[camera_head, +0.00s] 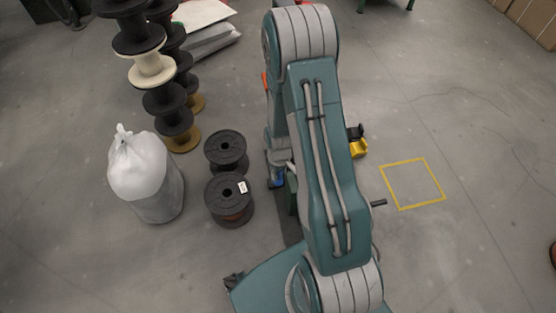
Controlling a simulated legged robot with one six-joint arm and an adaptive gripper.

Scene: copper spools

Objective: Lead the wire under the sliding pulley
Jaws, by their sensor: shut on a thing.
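My arm rises through the middle of the view, bends at the top and comes down behind its own upper link. I cannot make out my gripper's fingers behind the arm. Parts of a stand show around the arm: a blue part (277,182) at its left and a dark crank-like handle (378,203) at its right. A yellow and black part (357,147) shows higher on the right. I cannot make out the sliding pulley or the wire; the arm covers much of that area.
Two black spools (228,188) stand left of the arm, the nearer with a white label. A white bag (138,165) and a stack of black and pale spools (152,69) stand farther left. A yellow floor square (412,163) at right is empty, with free floor around it.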

